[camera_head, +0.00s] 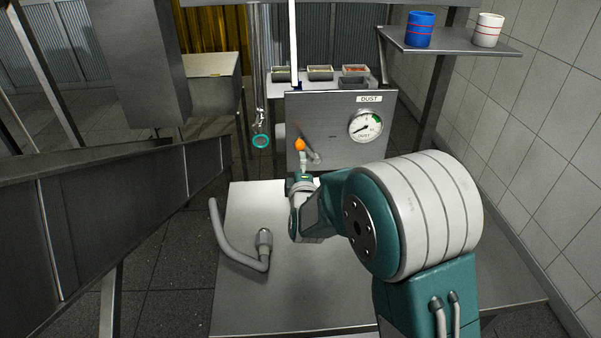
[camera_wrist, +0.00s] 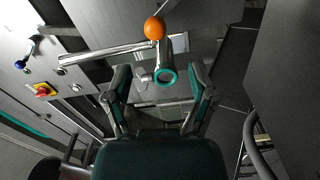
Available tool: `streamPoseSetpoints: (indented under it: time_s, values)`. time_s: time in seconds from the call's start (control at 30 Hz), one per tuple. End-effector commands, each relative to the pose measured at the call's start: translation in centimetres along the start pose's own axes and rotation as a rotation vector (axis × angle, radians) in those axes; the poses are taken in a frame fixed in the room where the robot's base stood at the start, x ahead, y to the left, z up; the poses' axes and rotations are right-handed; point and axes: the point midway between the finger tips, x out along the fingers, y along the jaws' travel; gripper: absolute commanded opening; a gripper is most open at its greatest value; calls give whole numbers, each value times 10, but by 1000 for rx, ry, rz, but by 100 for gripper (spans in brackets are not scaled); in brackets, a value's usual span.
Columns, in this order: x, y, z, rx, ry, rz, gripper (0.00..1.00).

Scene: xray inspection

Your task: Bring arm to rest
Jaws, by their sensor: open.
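My arm reaches forward over the metal table (camera_head: 335,285) in the head view, its wrist near the dust panel (camera_head: 325,105). In the wrist view my gripper (camera_wrist: 160,92) has its two fingers spread apart with nothing between them that I can tell is held. An orange ball knob (camera_head: 300,144) shows just beyond my wrist, and also in the wrist view (camera_wrist: 154,28). The fingers are largely hidden in the head view.
A round gauge (camera_head: 366,126) is on the panel. Blue (camera_head: 419,29) and white (camera_head: 487,30) cups stand on a right shelf (camera_head: 450,42). The tiled wall is close on the right.

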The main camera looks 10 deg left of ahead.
Motion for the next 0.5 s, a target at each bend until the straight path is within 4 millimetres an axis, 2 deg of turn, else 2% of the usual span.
streamPoseSetpoints:
  time_s: [0.1, 0.2, 0.5]
  values:
    - [-16, 0, -1, 0, 1, 0, 73]
    - [-23, -1, 0, 0, 0, -2, 73]
    - [-25, -1, 0, 0, 0, -1, 73]
